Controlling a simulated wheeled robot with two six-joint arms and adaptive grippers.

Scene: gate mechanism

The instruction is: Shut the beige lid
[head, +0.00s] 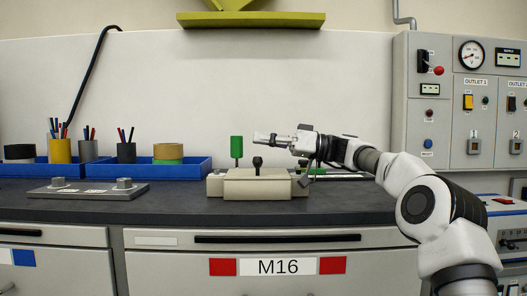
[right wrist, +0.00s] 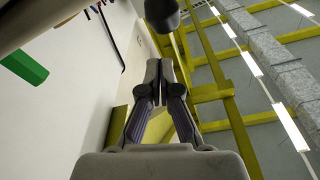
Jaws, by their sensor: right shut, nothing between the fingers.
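The beige box-like fixture (head: 257,187) stands on the dark bench, with a black knob (head: 257,162) upright at its top. I cannot tell which part is the lid or how far it stands open. A green paddle (head: 236,147) rises at the back left of the fixture and also shows in the right wrist view (right wrist: 24,62). My right gripper (head: 262,138) is shut and empty, pointing left above the fixture, apart from the knob. Its closed fingers show in the right wrist view (right wrist: 157,85). A dark rounded knob (right wrist: 162,13) shows beyond them. My left gripper is out of view.
A metal plate with studs (head: 88,189) lies on the bench at the left. Blue trays (head: 183,170) with tape rolls and pen cups stand behind it. A control panel (head: 459,100) is on the right. The bench front between plate and fixture is clear.

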